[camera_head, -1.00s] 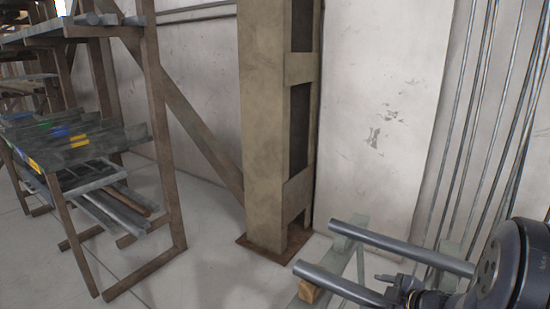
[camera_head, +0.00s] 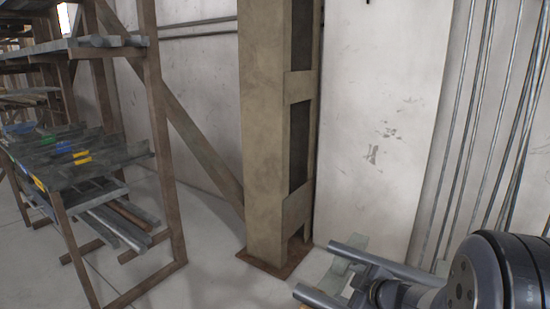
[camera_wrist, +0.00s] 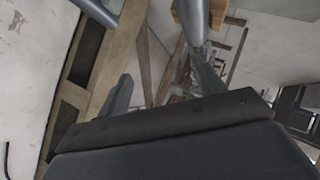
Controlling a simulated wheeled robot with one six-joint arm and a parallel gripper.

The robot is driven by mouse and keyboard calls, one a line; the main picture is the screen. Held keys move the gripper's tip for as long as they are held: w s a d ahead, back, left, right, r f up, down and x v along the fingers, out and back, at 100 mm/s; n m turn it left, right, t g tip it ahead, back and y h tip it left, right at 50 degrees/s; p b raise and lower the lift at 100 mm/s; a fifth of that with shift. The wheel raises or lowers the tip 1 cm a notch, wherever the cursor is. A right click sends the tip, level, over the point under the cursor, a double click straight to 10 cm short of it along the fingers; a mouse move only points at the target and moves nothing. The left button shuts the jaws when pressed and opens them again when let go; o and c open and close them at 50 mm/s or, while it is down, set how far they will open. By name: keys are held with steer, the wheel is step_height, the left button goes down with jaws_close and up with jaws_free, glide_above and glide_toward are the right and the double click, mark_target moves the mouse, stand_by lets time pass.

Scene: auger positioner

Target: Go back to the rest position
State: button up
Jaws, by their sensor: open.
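My gripper (camera_wrist: 163,85) shows in the wrist view with its two fingers spread apart and nothing between them. In the head view my arm's dark round joint is at the lower right, and the gripper end by the tubes is small and partly hidden. Two grey metal tubes (camera_head: 390,265) lie roughly side by side there, close to my gripper in the picture. They also show at the top of the wrist view (camera_wrist: 194,22). I cannot tell whether the gripper touches them.
A rusty metal rack (camera_head: 170,170) holding dark metal profiles (camera_head: 75,160) stands at the left. A tall beige steel column (camera_head: 263,140) stands mid-picture before the white wall (camera_head: 375,100). Several thin rods or cables (camera_head: 490,110) run down at the right. Bare floor (camera_head: 215,260) lies between rack and column.

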steer(key=shift+w+a+f+m+h+p, duration=0.2)
steer(key=shift+a+f+m+h+p, duration=0.15)
steer(key=shift+a, duration=0.15)
steer(key=shift+w+a+f+m+h+p, duration=0.15)
steer(key=shift+a+f+m+h+p, duration=0.15)
steer(key=shift+a, duration=0.2)
steer(key=shift+a+f+m+t+h+p, duration=0.3)
steer(key=shift+f+m+t+h+p, duration=0.05)
steer(key=shift+m+t, duration=0.1)
steer(key=shift+s+f+m, duration=0.2)
steer(key=shift+m, duration=0.1)
